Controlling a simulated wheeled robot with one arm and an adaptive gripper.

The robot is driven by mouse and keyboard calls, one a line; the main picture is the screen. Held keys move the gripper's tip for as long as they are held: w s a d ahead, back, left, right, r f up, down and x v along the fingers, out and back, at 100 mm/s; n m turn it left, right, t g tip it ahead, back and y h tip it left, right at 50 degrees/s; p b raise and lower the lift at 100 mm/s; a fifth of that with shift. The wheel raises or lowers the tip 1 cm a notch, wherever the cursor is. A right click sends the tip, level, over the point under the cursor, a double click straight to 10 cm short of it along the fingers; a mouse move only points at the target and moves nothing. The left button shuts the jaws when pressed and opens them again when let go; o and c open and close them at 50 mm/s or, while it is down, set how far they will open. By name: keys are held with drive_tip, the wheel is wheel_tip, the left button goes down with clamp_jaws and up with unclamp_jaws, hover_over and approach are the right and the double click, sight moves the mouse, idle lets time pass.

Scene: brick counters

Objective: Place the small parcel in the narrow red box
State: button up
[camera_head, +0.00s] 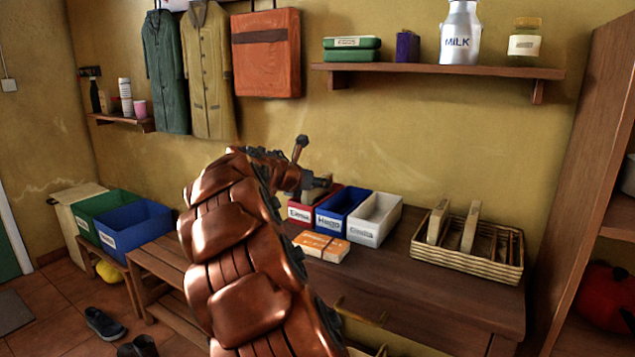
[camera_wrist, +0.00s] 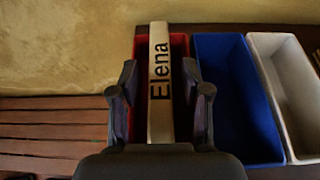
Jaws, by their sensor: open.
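A slim pale parcel (camera_wrist: 160,42) marked "Elena" stands on edge between the fingers of my gripper (camera_wrist: 159,78) in the wrist view. The fingers are open, with a gap on each side of it. It appears to stand inside the narrow red box (camera_wrist: 179,45), whose red shows on both sides; its lower part is hidden. In the head view my gripper (camera_head: 314,187) is over the red box (camera_head: 291,207), and my arm hides part of it. I cannot make out the pale parcel there.
A blue box (camera_head: 333,219) and a white box (camera_head: 368,227) stand right of the red one. An orange-and-white packet (camera_head: 321,246) lies in front. A wicker basket (camera_head: 466,265) with similar pale slabs is further right. A shelf (camera_head: 440,70) hangs above.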

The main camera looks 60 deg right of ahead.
drive_tip(key=p+v, duration=0.2)
drive_tip(key=v, duration=1)
drive_tip(key=s+a+f+m+y, duration=0.35)
drive_tip(key=a+f, duration=0.25)
drive_tip(key=a, duration=0.3)
drive_tip(key=s+a+f+m+y, duration=0.2)
drive_tip(key=s+a+f+m, duration=0.25)
drive_tip(key=a, duration=0.35)
drive_tip(key=s+a+f+m+y, duration=0.35)
drive_tip(key=a+f+m, duration=0.2)
drive_tip(key=a, duration=0.35)
drive_tip(key=s+a+f+m+g+y, duration=0.1)
drive_tip(key=s+a+f+m+y, duration=0.1)
drive_tip(key=s+a+f, duration=0.2)
drive_tip(key=s+a+f+m+g+y, duration=0.2)
drive_tip(key=s+a, duration=0.8)
drive_tip(key=a, duration=0.5)
drive_tip(key=shift+s+f+m+g, duration=0.3)
drive_tip(key=shift+f+m, duration=0.15)
drive_tip(key=shift+f, duration=0.45)
